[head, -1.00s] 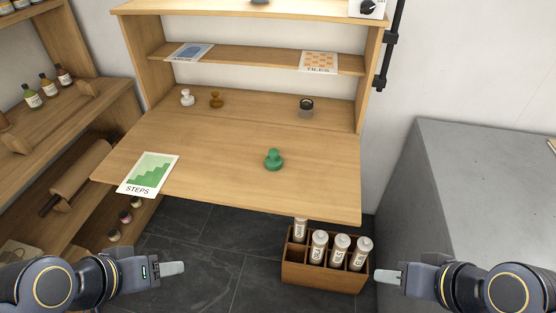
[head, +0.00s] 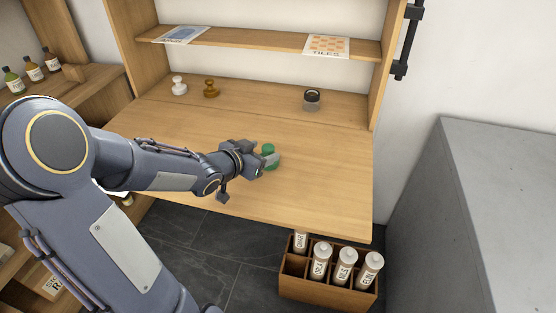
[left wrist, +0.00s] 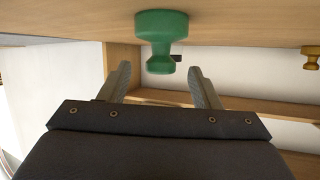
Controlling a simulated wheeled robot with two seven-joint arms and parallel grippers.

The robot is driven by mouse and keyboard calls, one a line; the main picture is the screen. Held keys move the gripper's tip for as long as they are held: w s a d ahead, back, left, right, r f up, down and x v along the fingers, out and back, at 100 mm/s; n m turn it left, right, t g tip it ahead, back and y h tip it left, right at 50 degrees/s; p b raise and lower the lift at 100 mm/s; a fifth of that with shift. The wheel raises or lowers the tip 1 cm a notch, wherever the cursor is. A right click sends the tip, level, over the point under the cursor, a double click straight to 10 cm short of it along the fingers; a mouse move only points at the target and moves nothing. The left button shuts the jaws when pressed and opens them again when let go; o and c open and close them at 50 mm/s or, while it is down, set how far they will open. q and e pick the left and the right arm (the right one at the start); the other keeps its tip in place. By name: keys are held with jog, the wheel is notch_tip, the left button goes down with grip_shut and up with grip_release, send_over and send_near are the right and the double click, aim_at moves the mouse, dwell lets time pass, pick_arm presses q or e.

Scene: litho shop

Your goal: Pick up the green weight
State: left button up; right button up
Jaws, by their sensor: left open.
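The green weight (head: 269,151) stands on the wooden desk top, a squat knobbed piece partly hidden behind my left gripper in the head view. In the left wrist view the green weight (left wrist: 162,38) shows upside down, its knob just beyond and between the fingertips. My left gripper (head: 268,160) is open beside it, with the fingers (left wrist: 158,76) apart on both sides of the knob's line. I see no clear contact. My right gripper is out of the head view.
A white weight (head: 179,86) and a brown weight (head: 211,88) stand at the back left of the desk (head: 320,190). A dark-topped jar (head: 312,100) stands at the back right. A wooden crate (head: 325,292) with several bottles is on the floor below the front edge.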

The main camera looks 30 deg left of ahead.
aim_at(272, 147)
pick_arm(q)
jog(key=b+x, duration=0.1)
jog(key=x, duration=0.4)
jog(key=shift+s+f, duration=0.1)
jog(key=shift+f, duration=0.05)
jog(key=shift+w, duration=0.3)
jog(key=c, duration=1.2)
